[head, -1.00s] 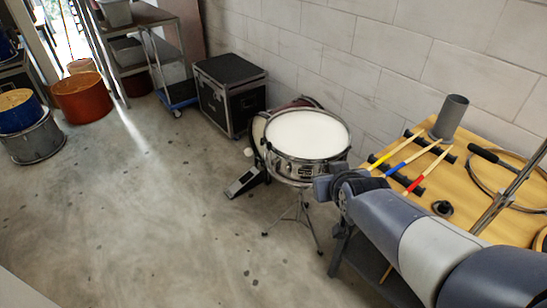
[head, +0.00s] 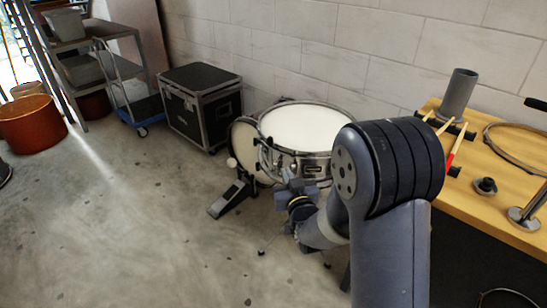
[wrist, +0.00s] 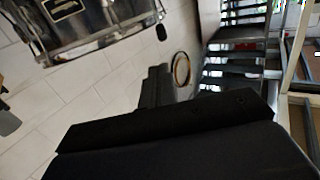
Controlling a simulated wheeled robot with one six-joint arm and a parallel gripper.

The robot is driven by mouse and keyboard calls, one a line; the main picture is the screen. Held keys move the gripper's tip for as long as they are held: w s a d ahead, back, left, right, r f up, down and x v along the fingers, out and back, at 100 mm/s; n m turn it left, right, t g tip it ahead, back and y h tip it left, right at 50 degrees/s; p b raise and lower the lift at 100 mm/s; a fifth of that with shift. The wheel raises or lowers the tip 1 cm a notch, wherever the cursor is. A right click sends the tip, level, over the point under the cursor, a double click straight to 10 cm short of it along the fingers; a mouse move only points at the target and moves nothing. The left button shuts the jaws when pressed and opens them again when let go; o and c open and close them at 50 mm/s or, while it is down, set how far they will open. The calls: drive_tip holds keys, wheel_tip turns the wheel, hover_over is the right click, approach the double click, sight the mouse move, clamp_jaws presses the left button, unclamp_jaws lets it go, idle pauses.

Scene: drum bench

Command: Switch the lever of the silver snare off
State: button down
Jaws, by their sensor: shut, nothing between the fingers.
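The silver snare (head: 306,165) has a white head and a chrome shell and stands on a tripod stand. Its shell and rim also cross the upper left of the wrist view (wrist: 100,28), with a dark badge. A small dark fitting hangs by the shell's right end there; I cannot tell whether it is the lever. My gripper (head: 290,186) is low at the near side of the snare, beneath the rim. It is shut and empty; its dark fingers (wrist: 156,86) point toward the shell in the wrist view. I cannot tell whether it touches the drum.
A kick pedal (head: 231,197) and a bass drum (head: 243,138) are left of the snare. A black flight case (head: 203,105) stands by the wall. A wooden bench (head: 490,190) with sticks is at right. The floor at front left is clear.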

sight(270, 143)
drive_tip(key=shift+w+a+f, duration=0.2)
drive_tip(key=shift+a+f, duration=0.15)
drive_tip(key=shift+f, duration=0.25)
drive_tip(key=shift+w, duration=0.1)
drive_tip(key=x, duration=1.3)
drive_tip(key=shift+w+a+r, duration=0.1)
drive_tip(key=shift+w+r, duration=0.05)
drive_tip(key=shift+w, duration=0.2)
drive_tip(key=shift+a+r+p, duration=0.1)
drive_tip(key=shift+p, duration=0.25)
